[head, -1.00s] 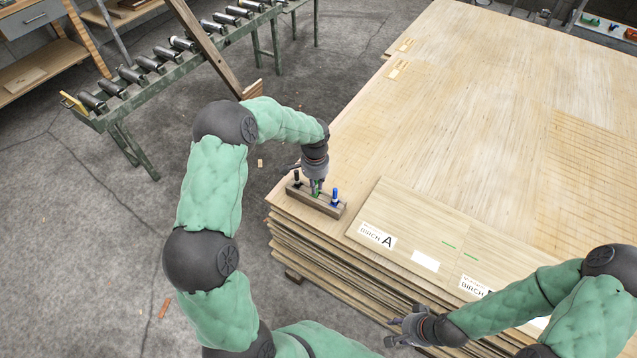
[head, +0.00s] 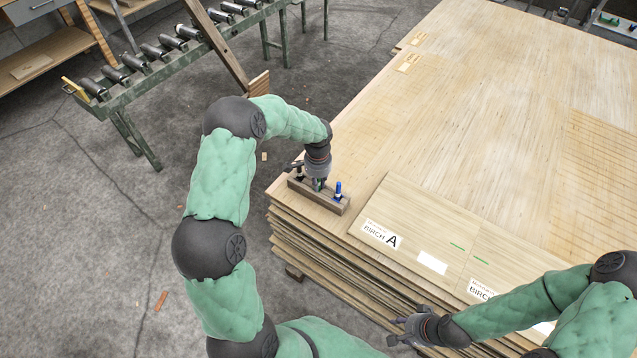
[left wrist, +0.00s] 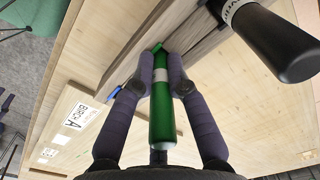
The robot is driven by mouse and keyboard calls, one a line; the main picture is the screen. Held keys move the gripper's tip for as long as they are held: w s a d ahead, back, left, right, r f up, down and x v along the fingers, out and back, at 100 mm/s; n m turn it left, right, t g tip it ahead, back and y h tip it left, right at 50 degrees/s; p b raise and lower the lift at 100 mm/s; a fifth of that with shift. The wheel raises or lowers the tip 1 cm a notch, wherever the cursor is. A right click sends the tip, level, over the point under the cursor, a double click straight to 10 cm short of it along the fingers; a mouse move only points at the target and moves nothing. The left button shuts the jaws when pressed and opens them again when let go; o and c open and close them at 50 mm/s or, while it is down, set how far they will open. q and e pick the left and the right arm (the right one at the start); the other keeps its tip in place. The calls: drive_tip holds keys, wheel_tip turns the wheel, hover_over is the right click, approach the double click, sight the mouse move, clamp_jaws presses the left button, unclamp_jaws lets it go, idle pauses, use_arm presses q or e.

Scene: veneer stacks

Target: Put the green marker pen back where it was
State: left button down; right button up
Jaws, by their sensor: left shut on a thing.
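The green marker pen (left wrist: 162,110) is between the fingers of my left gripper (left wrist: 161,75), which is shut on it. In the head view my left gripper (head: 318,184) is low over the middle of a wooden pen holder (head: 331,203). The marker's far end is at or just over the holder; I cannot tell how deep it sits. A blue marker (head: 338,190) stands upright in the holder on the right. My right gripper (head: 396,330) is open and empty, low at the stack's front edge.
The holder stands near the left corner of a tall veneer stack (head: 440,110). A smaller panel with a "BIRCH A" label (head: 382,234) and green marks lies right of it. A roller conveyor (head: 150,62) stands on the floor at the back left. The stack's top behind the holder is clear.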

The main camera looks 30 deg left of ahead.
use_arm(q)
drive_tip(key=shift+f, duration=0.15)
drive_tip(key=c, duration=1.7)
unclamp_jaws()
drive_tip(key=shift+f, duration=0.1)
drive_tip(key=o, duration=0.5)
wheel_tip(320, 180, up, 13)
drive_tip(key=p, duration=0.4)
drive_tip(key=shift+f+p, duration=0.2)
drive_tip(key=shift+p, duration=0.15)
drive_tip(key=shift+s+f, duration=0.1)
drive_tip(key=shift+s, duration=0.05)
